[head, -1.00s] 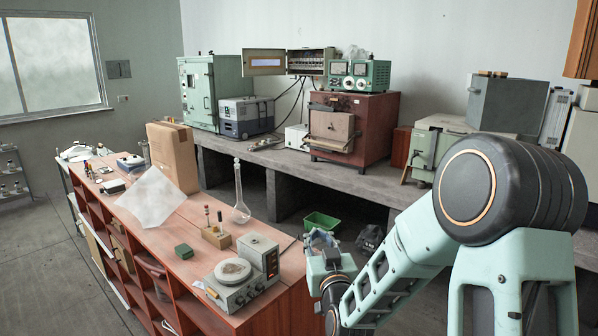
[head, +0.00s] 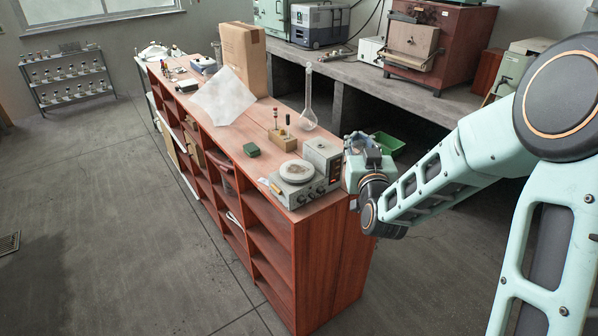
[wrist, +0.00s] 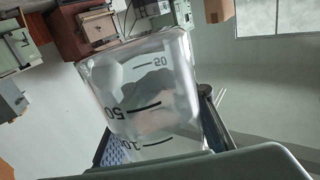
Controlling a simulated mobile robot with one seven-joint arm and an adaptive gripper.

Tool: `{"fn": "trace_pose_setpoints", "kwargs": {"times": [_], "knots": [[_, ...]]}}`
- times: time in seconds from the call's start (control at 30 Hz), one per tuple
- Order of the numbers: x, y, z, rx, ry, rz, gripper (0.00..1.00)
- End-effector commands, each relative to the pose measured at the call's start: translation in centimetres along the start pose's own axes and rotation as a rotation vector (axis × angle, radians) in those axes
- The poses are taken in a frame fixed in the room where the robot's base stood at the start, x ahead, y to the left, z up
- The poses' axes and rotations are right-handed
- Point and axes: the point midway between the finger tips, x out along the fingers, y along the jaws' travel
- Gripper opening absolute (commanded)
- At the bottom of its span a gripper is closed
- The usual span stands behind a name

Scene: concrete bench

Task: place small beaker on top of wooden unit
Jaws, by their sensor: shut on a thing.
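The small beaker (wrist: 150,90) is clear glass with dark markings such as 50 and fills the middle of the wrist view. My gripper (wrist: 155,125) is shut on it, with a finger on either side. In the head view my gripper (head: 358,146) is just right of the near end of the wooden unit, at about the height of its top; the beaker is hard to make out there. The wooden unit (head: 310,265) is a long reddish-brown open shelf with a flat top.
On the unit's top stand a hotplate device (head: 298,184), a tall glass flask (head: 308,112), a small green box (head: 251,150), a wooden tool block (head: 283,138), a white sheet (head: 222,98) and a cardboard box (head: 243,55).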

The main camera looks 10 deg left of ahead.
Motion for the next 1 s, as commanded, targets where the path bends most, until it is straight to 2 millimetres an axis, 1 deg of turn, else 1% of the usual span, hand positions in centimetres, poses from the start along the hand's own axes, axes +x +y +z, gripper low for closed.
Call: {"fn": "trace_pose_setpoints", "kwargs": {"times": [0.03,0.07,0.1,0.17,0.2,0.3,0.4,0.5,0.6,1.0], "knots": [[0.8,-2.6,0.2,0.001,0.005,-0.040,0.00],[1.2,-4.0,0.1,0.001,0.006,-0.060,0.00],[1.7,-5.8,-0.1,0.001,0.005,-0.086,0.00],[2.3,-8.3,-0.2,0.002,0.005,-0.120,0.00],[2.6,-9.8,-0.4,0.003,0.005,-0.142,0.00],[3.0,-13.0,-0.7,0.005,0.004,-0.187,0.00],[3.2,-15.4,-1.0,0.005,0.004,-0.220,0.00],[3.3,-17.0,-1.3,0.006,0.004,-0.242,0.00],[3.4,-17.7,-1.4,0.006,0.003,-0.252,0.00],[3.3,-17.9,-1.3,0.007,0.002,-0.254,0.00]]}}
